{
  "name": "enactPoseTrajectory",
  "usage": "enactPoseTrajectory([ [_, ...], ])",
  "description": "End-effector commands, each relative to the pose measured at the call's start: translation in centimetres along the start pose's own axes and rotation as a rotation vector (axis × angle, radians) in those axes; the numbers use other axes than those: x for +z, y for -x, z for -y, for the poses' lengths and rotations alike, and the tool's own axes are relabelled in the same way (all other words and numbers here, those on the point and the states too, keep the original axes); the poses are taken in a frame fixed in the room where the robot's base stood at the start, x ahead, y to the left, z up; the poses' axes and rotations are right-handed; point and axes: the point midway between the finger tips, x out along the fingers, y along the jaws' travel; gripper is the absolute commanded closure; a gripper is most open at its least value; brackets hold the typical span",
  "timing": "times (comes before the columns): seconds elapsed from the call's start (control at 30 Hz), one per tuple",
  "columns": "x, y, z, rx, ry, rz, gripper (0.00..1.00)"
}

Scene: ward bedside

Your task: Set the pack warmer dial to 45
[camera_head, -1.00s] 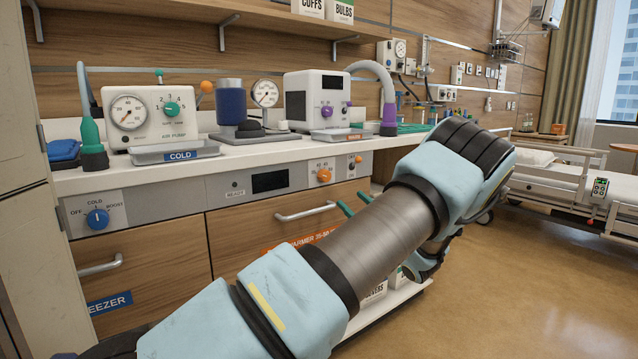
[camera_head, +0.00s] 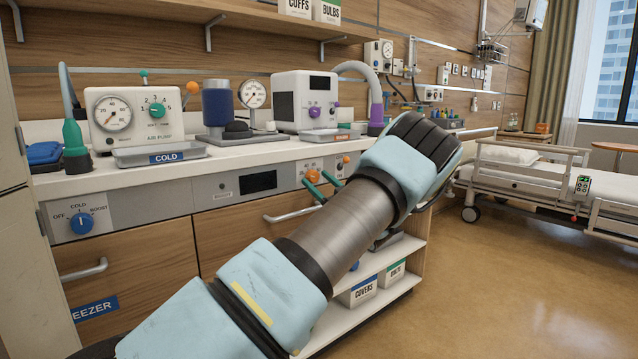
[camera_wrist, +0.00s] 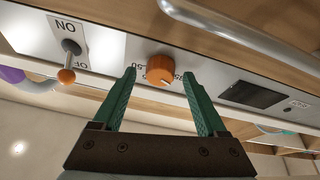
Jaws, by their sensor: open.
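The pack warmer dial is an orange knob (camera_head: 312,176) on the grey panel under the counter. In the wrist view the dial (camera_wrist: 160,70) shows between my fingertips, with a pale pointer mark and partly hidden printed numbers around it. I cannot read its setting. My gripper (camera_head: 323,186) has green fingers and is open in front of the dial. In the wrist view my gripper (camera_wrist: 159,72) has a tip on each side of the dial, with gaps. I cannot tell whether the tips reach around the knob or stop short of it.
A toggle switch (camera_wrist: 68,62) with an orange tip and ON/OFF labels sits beside the dial. A dark display (camera_head: 258,183) is on the other side. A drawer handle (camera_head: 291,214) juts out below the panel. A blue freezer dial (camera_head: 82,223) is at far left.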

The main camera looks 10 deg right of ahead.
Motion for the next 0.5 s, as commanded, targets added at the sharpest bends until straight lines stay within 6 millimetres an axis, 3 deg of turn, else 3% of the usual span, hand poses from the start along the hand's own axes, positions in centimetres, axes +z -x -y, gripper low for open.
enactPoseTrajectory([
  [0.1, 0.0, 0.01, 0.01, 0.0, 0.0, 0.0, 0.27],
  [0.5, -0.01, 0.02, 0.01, 0.0, 0.0, 0.0, 0.72],
])
